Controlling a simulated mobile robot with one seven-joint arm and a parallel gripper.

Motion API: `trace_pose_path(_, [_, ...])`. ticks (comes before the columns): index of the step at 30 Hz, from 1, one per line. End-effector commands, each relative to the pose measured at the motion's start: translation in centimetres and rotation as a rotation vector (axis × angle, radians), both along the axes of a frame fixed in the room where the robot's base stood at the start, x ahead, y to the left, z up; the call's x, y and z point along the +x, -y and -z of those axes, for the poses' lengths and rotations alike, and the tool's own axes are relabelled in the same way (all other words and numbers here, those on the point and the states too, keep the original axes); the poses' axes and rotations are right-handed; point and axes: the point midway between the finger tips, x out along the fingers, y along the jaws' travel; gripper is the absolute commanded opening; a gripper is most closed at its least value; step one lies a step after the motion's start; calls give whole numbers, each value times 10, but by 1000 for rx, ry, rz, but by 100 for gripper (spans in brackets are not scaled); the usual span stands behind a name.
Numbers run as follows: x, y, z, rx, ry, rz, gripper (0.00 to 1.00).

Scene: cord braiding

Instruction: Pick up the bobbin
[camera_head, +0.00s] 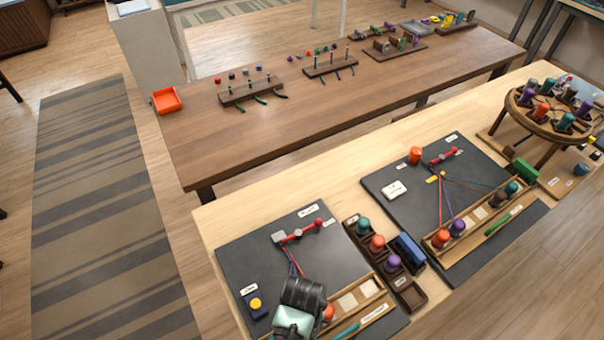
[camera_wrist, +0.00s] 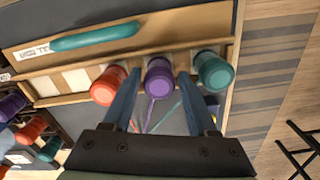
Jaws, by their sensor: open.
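My gripper (camera_wrist: 160,84) is open, its two blue fingers pointing at a row of bobbins on a wooden rack (camera_wrist: 130,62). A purple bobbin (camera_wrist: 159,78) sits between the fingertips. An orange bobbin (camera_wrist: 107,86) is just left of the left finger, and a teal bobbin (camera_wrist: 213,72) is right of the right finger. I cannot tell whether the fingers touch the purple bobbin. In the head view, my gripper end hides most of this rack on the near dark board (camera_head: 240,262); part of an orange bobbin (camera_head: 328,312) shows beside it.
A teal rod (camera_wrist: 95,37) lies along the rack beyond the bobbins. A dark tray (camera_head: 405,288) with several bobbins stands right of the near board. A second dark board (camera_head: 385,182) and a round wooden stand (camera_head: 522,121) are farther right.

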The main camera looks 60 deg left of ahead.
Motion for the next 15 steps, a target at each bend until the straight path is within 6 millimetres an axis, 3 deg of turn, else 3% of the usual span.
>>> trace_pose_path(10, [0,0,8,1,1,1,58])
trace_pose_path(15, [0,0,8,1,1,1,28])
